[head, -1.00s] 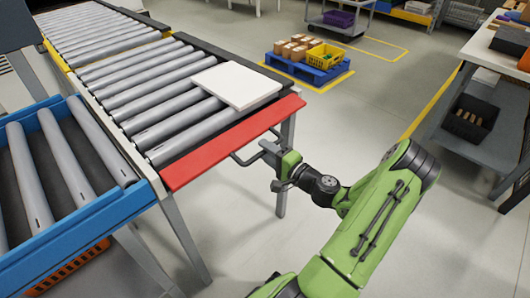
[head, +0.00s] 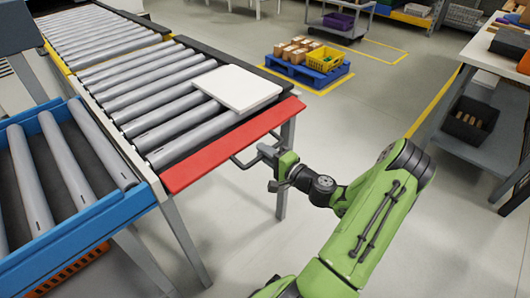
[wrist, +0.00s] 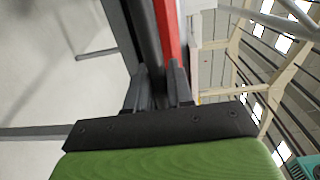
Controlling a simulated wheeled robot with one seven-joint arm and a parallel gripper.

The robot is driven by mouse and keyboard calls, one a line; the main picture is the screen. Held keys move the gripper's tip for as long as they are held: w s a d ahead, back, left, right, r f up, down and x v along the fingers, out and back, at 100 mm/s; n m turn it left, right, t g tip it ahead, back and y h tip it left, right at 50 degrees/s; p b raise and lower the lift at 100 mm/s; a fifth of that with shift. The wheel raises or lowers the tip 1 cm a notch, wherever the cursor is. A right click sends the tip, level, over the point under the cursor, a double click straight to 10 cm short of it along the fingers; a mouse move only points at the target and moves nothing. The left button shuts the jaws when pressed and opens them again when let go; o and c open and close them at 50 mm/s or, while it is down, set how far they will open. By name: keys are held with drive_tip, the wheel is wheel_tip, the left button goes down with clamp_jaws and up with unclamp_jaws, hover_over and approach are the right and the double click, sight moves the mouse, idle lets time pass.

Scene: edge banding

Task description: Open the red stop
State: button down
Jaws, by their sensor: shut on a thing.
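The red stop (head: 232,147) is a long red bar across the near end of the roller conveyor. A grey bar handle (head: 239,162) sticks out from under its outer side. My gripper (head: 264,152) is at this handle and shut on it, below the right half of the red stop. In the wrist view my gripper (wrist: 158,88) has its two dark fingers close together around a dark bar, with the red stop (wrist: 169,32) showing as a red strip just beyond. The exact grasp is partly hidden by the fingers.
A white panel (head: 238,87) lies on the rollers (head: 180,128) close behind the red stop. A blue-framed roller section (head: 105,212) joins at the left. A blue pallet (head: 308,73) with boxes stands behind. A grey shelf unit (head: 472,150) stands at right. The floor between is clear.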

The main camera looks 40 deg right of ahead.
sight(252, 140)
wheel_tip(252, 140, up, 2)
drive_tip(key=g+p, duration=0.1)
drive_tip(key=p, duration=0.2)
drive_tip(key=r+g+p, duration=0.1)
drive_tip(key=p, duration=0.2)
drive_tip(key=shift+r+p, duration=0.1)
drive_tip(key=shift+p, duration=0.2)
drive_tip(key=c, duration=1.1)
unclamp_jaws()
drive_tip(key=shift+f, duration=0.2)
drive_tip(key=v, duration=0.5)
drive_tip(key=p+v, duration=0.1)
drive_tip(key=v, duration=0.9)
drive_tip(key=shift+s+a+r, duration=0.1)
drive_tip(key=shift+s+r, duration=0.15)
drive_tip(key=shift+r, duration=0.15)
